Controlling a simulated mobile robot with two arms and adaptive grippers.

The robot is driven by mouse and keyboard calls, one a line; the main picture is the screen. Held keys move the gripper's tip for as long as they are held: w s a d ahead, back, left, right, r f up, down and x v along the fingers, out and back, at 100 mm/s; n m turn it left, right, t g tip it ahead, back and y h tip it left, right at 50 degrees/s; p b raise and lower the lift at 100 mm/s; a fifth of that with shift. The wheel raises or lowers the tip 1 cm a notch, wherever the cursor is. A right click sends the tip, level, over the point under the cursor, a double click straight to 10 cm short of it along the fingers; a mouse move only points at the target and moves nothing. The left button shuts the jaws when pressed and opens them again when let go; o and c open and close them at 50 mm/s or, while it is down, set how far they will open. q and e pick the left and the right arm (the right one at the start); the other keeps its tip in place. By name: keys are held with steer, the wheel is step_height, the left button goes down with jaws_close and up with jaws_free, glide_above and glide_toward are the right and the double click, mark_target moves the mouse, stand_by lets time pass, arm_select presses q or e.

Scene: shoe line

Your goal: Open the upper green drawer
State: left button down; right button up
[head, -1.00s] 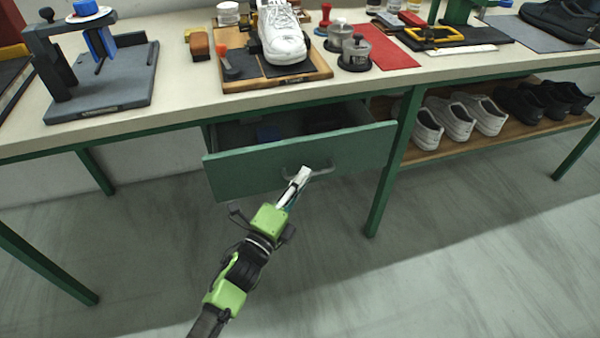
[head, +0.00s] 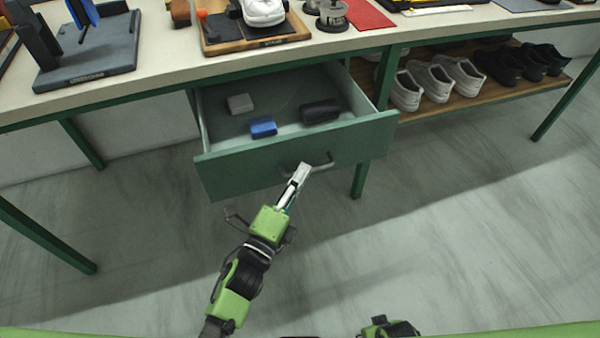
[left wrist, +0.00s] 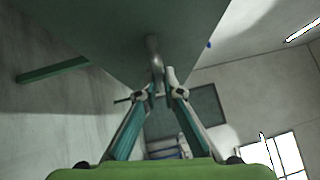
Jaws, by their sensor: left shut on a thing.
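The upper green drawer (head: 250,173) hangs under the workbench top and stands well open, its inside showing in the head view. Its grey bar handle (head: 322,164) is on the front panel. My left gripper (head: 303,170) is shut on that handle. In the left wrist view the fingertips (left wrist: 161,88) close around the handle (left wrist: 154,56), below the drawer front (left wrist: 105,35). A piece of my right arm shows at the bottom edge of the head view; its fingers cannot be made out.
In the drawer lie a blue block (head: 263,127), a grey block (head: 240,103) and a dark object (head: 320,111). The bench top (head: 170,60) holds a shoe on a wooden board (head: 255,46) and a grey fixture (head: 90,60). Several shoes stand on a shelf (head: 445,107) at right. The floor in front is clear.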

arm_select(q)
steer(key=c, duration=2.2)
jaws_free()
steer(key=shift+o, duration=0.2)
steer(key=v, duration=1.2)
steer(key=shift+a, duration=0.1)
